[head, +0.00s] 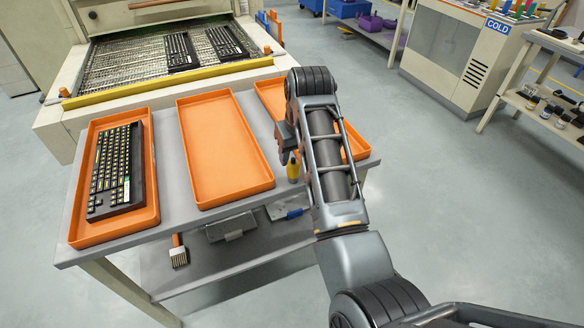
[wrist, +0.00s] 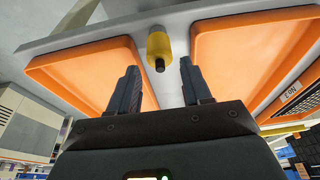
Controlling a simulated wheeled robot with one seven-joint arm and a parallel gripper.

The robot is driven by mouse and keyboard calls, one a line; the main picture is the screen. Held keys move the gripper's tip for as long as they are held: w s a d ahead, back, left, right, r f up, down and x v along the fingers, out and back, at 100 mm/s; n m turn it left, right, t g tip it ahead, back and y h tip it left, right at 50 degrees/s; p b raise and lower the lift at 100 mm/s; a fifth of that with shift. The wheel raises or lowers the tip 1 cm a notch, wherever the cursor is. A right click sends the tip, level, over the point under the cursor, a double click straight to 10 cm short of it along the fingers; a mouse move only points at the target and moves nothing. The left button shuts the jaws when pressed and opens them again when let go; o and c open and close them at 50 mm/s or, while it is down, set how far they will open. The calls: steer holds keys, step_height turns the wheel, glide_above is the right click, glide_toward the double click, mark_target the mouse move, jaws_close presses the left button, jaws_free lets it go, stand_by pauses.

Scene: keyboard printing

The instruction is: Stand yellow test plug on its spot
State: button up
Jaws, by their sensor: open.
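The yellow test plug (head: 292,169) is a small yellow cylinder with a dark tip. It appears to stand upright on the grey table near its front edge, between the middle and right trays. In the wrist view the plug (wrist: 157,42) shows just beyond my fingertips, in line with the gap between them. My gripper (wrist: 158,66) is open with nothing between its fingers. In the head view my gripper (head: 285,143) is partly hidden by my arm, close to the plug. I cannot tell any marked spot for the plug.
Orange trays stand on the table (head: 165,160): the left tray (head: 100,232) holds a black keyboard (head: 117,170), the middle tray (head: 225,150) is empty. My arm covers much of the right tray (head: 270,92). A brush (head: 179,252) lies on the lower shelf. A conveyor machine (head: 150,65) stands behind.

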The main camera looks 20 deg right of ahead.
mark_target(293, 163)
steer(key=x, duration=0.6)
steer(key=shift+f, duration=0.35)
steer(key=shift+c, duration=0.3)
steer(key=c, duration=0.8)
steer(key=shift+r, duration=0.1)
